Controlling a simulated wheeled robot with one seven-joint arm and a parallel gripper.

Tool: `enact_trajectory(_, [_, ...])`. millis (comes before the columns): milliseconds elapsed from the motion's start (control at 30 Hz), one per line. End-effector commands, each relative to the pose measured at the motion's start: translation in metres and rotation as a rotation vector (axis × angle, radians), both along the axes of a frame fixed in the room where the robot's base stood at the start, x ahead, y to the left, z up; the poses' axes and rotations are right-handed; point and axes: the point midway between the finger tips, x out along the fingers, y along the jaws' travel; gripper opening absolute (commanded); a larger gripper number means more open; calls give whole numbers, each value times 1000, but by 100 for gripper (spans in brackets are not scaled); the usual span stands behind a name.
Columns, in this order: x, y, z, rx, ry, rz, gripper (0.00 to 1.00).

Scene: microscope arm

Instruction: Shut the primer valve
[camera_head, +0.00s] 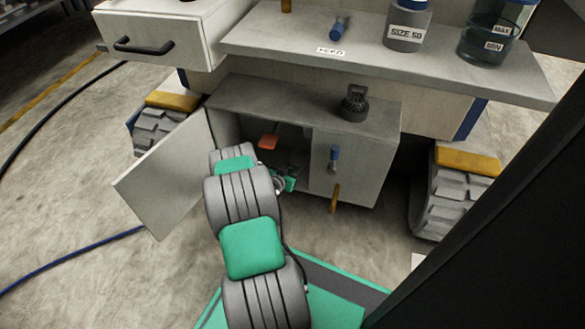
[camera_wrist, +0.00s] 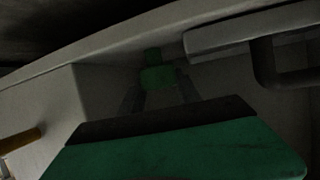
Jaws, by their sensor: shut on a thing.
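In the wrist view, my gripper (camera_wrist: 160,92) has its two grey fingers closed on either side of a small green piece (camera_wrist: 157,76). This piece could be the primer valve's handle, but the dark picture does not show it clearly. In the head view, my arm reaches to the open low cabinet (camera_head: 255,100), and my gripper (camera_head: 286,182) is mostly hidden behind the arm at the opening. No readable label tells which part is the primer valve.
The cabinet door (camera_head: 165,175) hangs open at the left. An orange-red piece (camera_head: 268,142) lies inside. A dark pipe (camera_wrist: 264,62) and an orange rod (camera_wrist: 20,139) are near my gripper in the wrist view. A shelf (camera_head: 390,65) with containers overhangs the cabinet.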

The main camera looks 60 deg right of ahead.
Motion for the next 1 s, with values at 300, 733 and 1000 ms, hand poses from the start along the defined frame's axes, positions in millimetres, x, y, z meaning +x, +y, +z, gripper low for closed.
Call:
enact_trajectory(300, [1,0,0,-1,-5,-98,0])
enact_trajectory(733, [0,0,0,-1,-4,-97,62])
enact_trajectory(1000, [1,4,3,0,-4,-96,62])
